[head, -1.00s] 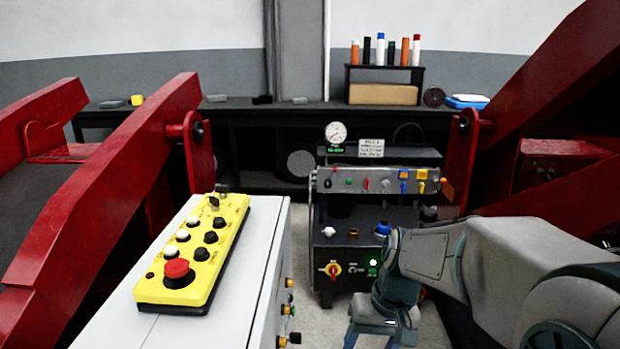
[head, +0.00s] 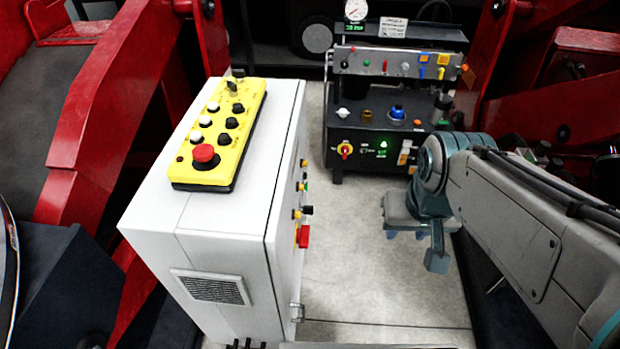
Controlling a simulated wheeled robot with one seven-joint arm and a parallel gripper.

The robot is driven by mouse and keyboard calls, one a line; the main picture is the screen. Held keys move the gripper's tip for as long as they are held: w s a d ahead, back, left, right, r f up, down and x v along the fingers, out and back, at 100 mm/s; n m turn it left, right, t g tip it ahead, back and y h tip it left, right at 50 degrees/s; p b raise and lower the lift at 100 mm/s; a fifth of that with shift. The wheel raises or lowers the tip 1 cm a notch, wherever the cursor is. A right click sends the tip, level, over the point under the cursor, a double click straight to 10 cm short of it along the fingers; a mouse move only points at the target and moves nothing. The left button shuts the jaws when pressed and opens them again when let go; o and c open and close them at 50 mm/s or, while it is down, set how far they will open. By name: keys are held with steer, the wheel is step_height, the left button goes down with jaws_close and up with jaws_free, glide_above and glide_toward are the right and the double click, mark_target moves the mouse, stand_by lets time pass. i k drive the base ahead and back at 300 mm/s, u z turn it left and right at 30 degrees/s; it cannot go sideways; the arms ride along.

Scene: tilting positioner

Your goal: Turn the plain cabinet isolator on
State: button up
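The plain light-grey cabinet (head: 225,215) stands left of centre in the head view. A red isolator handle (head: 303,236) on a yellow plate sits low on its right side face, seen nearly edge-on, so its exact setting is hard to read. My gripper (head: 415,247) hangs to the right of the cabinet, over the floor, well apart from the handle. Its fingers point down and look spread, with nothing between them. A second red-and-yellow rotary isolator (head: 346,149) is on the front of the black power unit (head: 375,120) behind.
A yellow control box (head: 220,135) with a red mushroom button lies on the cabinet top. Several small knobs stick out of the cabinet's side above the handle. Red steel frames (head: 110,130) flank both sides. Bare floor (head: 360,270) lies between cabinet and arm.

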mark_target(302, 238)
steer(key=u, duration=1.7)
steer(key=k, duration=0.7)
steer(key=z, duration=0.9)
steer(key=i, duration=0.45)
steer(key=u, duration=0.1)
